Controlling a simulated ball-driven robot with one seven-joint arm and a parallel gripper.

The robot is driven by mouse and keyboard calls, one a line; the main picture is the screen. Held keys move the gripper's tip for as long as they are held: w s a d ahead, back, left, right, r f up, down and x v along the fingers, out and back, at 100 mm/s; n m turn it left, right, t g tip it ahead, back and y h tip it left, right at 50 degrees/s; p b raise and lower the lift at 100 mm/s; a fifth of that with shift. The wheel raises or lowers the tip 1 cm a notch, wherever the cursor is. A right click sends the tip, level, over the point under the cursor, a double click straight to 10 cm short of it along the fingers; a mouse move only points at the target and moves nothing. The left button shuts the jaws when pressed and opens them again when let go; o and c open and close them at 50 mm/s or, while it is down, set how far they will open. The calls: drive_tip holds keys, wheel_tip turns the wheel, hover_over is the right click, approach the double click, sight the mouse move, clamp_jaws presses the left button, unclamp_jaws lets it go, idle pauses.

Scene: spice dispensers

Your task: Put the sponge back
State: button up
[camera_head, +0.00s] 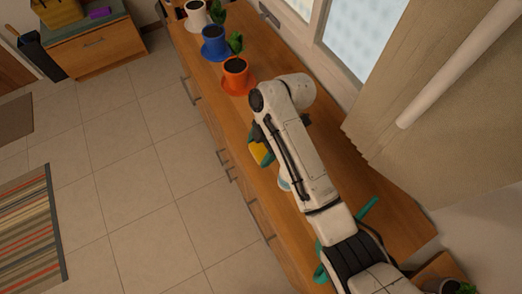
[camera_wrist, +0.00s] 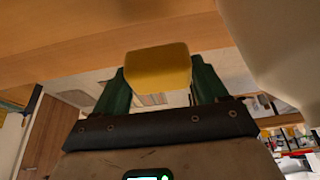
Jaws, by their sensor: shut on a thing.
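A yellow sponge (camera_head: 257,152) is held by my gripper (camera_head: 263,147) at the front edge of the long wooden counter (camera_head: 197,67). The sponge also shows in the wrist view (camera_wrist: 158,68), between the two green fingers of my gripper (camera_wrist: 158,82). My gripper is shut on it. In the head view my arm covers part of the counter and partly hides the gripper. A pale blue and white thing (camera_head: 283,183) shows beside my arm; I cannot tell what it is.
Plants stand in an orange pot (camera_head: 236,80), a blue pot (camera_head: 214,48) and a white pot (camera_head: 197,20) along the counter. A window and curtain (camera_head: 440,110) border its far side. A side cabinet (camera_head: 100,50) stands at upper left.

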sight(261, 152)
drive_tip(key=shift+w+d+f, duration=0.1)
drive_tip(key=shift+w+f, duration=0.4)
drive_tip(key=shift+f, duration=0.25)
drive_tip(key=shift+f+p, duration=0.4)
drive_tip(key=shift+f, duration=1)
drive_tip(key=shift+f, duration=0.1)
drive_tip(key=o, duration=1)
drive_tip(key=b+v, duration=0.1)
drive_tip(key=v, duration=1.1)
drive_tip(key=shift+s, duration=0.1)
